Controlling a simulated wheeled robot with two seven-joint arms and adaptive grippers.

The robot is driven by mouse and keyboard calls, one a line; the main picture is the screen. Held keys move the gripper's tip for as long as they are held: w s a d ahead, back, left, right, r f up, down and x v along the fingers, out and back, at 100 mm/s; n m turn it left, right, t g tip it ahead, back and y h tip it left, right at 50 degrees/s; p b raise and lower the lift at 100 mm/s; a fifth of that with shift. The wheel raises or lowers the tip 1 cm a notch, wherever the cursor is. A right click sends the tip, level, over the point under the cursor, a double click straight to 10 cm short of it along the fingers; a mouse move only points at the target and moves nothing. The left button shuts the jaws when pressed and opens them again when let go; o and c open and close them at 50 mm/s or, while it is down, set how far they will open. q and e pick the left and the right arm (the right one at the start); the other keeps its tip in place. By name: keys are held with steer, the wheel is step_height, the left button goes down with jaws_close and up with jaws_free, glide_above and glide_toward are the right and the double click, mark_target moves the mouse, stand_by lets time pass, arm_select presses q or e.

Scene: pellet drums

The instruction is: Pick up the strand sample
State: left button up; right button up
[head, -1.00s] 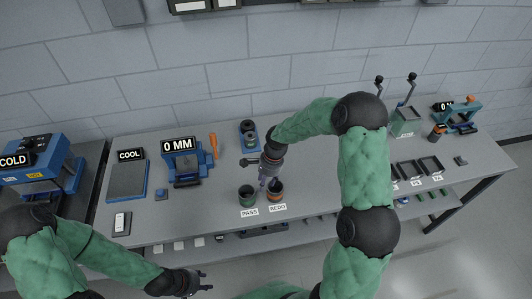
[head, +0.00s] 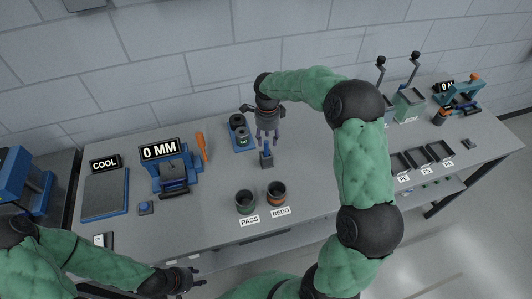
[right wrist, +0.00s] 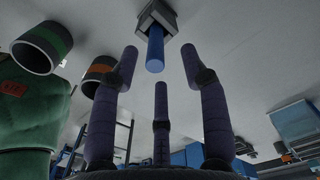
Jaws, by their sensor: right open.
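The strand sample looks like a short blue rod (head: 267,147) standing upright in a small dark block (head: 267,161) on the bench, behind the two cups. In the right wrist view the blue rod (right wrist: 155,48) points toward the fingers from its grey block (right wrist: 157,17). My right gripper (head: 268,138) is open and empty, pointing down just above and behind the rod. In the wrist view its fingers are spread with the rod ahead between them, apart from it. My left gripper (head: 203,276) is low in front of the bench, fingers apart and empty.
The PASS cup (head: 245,202) and REDO cup (head: 277,194) stand in front of the block. A blue rack with dark spools (head: 240,133) is left of my right gripper. A blue gauge marked 0 MM (head: 170,172) and an orange-handled tool (head: 202,146) lie further left.

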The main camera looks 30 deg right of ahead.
mark_target(266, 147)
steer(key=shift+a+f, duration=0.15)
steer(key=shift+f, duration=1.2)
steer(key=shift+a+f, duration=0.1)
steer(key=shift+f, duration=1.25)
jaws_close()
